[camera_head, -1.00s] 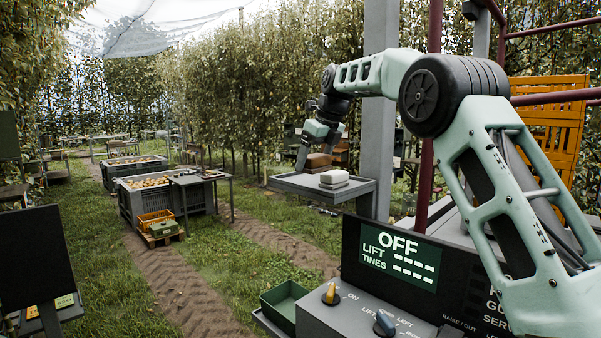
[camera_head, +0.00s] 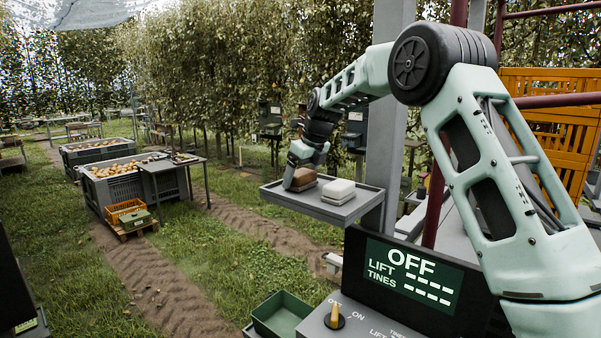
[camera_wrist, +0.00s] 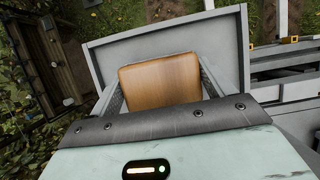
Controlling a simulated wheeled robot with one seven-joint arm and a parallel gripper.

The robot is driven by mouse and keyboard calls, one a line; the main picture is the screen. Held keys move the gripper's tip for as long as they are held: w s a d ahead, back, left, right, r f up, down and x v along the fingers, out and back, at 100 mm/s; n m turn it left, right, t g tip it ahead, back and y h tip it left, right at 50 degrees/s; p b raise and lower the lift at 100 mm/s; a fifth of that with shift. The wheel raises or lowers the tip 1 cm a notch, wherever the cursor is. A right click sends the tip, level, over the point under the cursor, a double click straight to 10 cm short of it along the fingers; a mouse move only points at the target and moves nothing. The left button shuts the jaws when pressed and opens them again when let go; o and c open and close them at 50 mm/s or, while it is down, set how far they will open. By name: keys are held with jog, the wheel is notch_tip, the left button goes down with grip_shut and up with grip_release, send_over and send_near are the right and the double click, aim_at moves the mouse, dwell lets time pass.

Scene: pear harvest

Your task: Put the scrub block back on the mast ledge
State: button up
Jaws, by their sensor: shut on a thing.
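The scrub block, a brown wooden block (camera_head: 304,177) with rounded corners, is between the fingers of my gripper (camera_head: 291,181) at the mast ledge. In the wrist view the block (camera_wrist: 160,78) shows its wood-grained top, with one finger along each side. My gripper is shut on it. The mast ledge (camera_head: 349,209) is a grey shelf with a raised rim, fixed to the grey mast (camera_head: 391,130). In the wrist view the ledge (camera_wrist: 229,34) lies beneath the block. I cannot tell whether the block touches the ledge floor.
A pale block (camera_head: 338,190) sits on the ledge just right of the scrub block. A control panel (camera_head: 415,275) reading OFF and a green tray (camera_head: 285,315) stand in front. Pear bins (camera_head: 118,190) and a side table (camera_head: 170,163) are at the left. Grass lies between.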

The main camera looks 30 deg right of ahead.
jog(key=shift+f, duration=0.15)
jog(key=o, duration=1.1)
jog(key=shift+f, duration=0.1)
jog(key=shift+o, duration=0.2)
jog(key=b+v, duration=0.4)
jog(key=v, duration=0.8)
jog(key=s+a+f+n+g, duration=0.1)
jog(key=s+a+f+n, duration=0.5)
jog(key=s+a+n, duration=0.5)
jog(key=s+a+f+n+g, duration=0.2)
jog(key=s+a+f+n, duration=0.6)
jog(key=a, duration=0.5)
jog(key=s+f+n, duration=0.4)
jog(key=s+n, duration=0.6)
jog(key=s, duration=0.2)
jog(key=s+a+f+n+g+h, duration=0.1)
jog(key=s+f+n, duration=0.4)
jog(key=s+n, duration=0.5)
jog(key=shift+s+a+f, duration=0.2)
jog(key=shift+s+a, duration=0.1)
jog(key=shift+s, duration=0.85)
